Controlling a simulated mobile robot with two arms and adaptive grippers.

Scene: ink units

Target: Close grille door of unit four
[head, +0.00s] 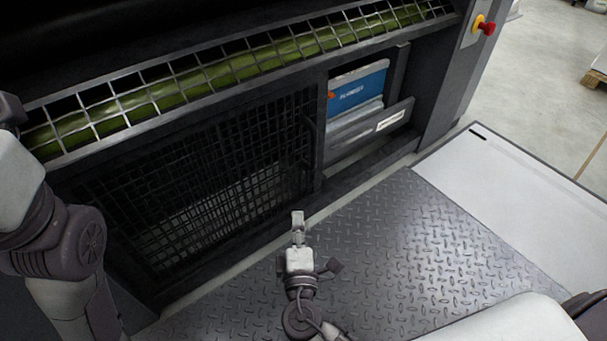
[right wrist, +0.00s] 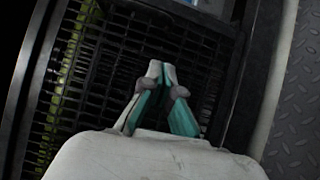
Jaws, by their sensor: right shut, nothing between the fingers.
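The grille door (head: 215,170) is a dark wire-mesh panel in the low front opening of the machine. It looks in line with the front or nearly so; I cannot tell if a small gap remains. A dark upright handle (head: 309,140) shows near its right edge. My right gripper (head: 298,214) is shut and empty, in front of the door's lower right part and apart from it in the head view. In the right wrist view the mesh (right wrist: 105,65) lies behind the shut fingers (right wrist: 161,68). My left arm enters at the left; its gripper is out of view. No unit number is readable.
A barred guard (head: 175,92) over a green roller runs above the door. A compartment with a blue box (head: 357,92) is at the right. A red emergency button (head: 488,28) sits on the right column. The diamond-plate floor (head: 400,240) in front is clear.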

